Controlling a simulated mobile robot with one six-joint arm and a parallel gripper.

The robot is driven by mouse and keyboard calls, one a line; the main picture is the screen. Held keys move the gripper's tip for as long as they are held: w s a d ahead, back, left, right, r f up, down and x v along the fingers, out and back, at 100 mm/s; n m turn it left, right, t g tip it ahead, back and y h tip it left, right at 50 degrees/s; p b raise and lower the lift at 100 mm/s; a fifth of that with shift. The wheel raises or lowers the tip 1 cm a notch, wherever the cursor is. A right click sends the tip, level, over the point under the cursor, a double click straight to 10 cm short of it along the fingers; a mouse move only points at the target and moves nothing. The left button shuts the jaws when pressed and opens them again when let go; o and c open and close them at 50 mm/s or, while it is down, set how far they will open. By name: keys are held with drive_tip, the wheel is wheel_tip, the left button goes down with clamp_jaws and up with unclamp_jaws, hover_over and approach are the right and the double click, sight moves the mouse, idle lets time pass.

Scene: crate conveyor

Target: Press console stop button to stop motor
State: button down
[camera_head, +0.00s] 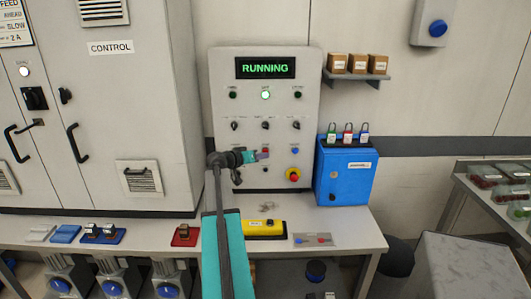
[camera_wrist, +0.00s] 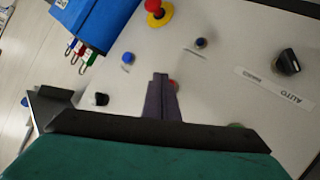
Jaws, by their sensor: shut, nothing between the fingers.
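The grey console (camera_head: 228,75) stands on the bench, its display (camera_head: 265,68) reading RUNNING in green. My gripper (camera_head: 264,155) is shut and empty, its tips in front of the console's lower middle. In the wrist view the shut fingers (camera_wrist: 160,85) point at the panel.
A blue button (camera_wrist: 127,58), a dark button (camera_wrist: 200,43) and a black selector (camera_wrist: 288,62) near an AUTO label surround the fingers. A blue lock box (camera_head: 343,185) with padlocks stands right of the console. A yellow-black box (camera_head: 265,229) lies on the bench (camera_head: 350,225).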

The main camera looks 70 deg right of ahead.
drive_tip(key=shift+w+d+f+b, duration=0.1)
drive_tip(key=shift+d+b, duration=0.25)
drive_tip(key=shift+b, duration=0.1)
idle(0.5)
drive_tip(key=shift+w+d+b, duration=0.15)
drive_tip(key=shift+d+b, duration=0.3)
drive_tip(key=shift+d, duration=0.05)
idle(1.1)
drive_tip(key=shift+a, duration=0.15)
idle(0.3)
drive_tip(key=shift+s+a+b, duration=0.3)
drive_tip(key=shift+a+b, duration=0.15)
drive_tip(key=shift+a, duration=0.2)
drive_tip(key=a, duration=0.1)
drive_tip(key=s+a+b, duration=0.1)
drive_tip(key=a, duration=0.2)
drive_tip(key=shift+s+a+b, duration=0.35)
drive_tip(key=shift+s, duration=0.05)
idle(0.4)
drive_tip(key=shift+s+r, duration=0.1)
drive_tip(key=shift+r, duration=0.1)
idle(0.5)
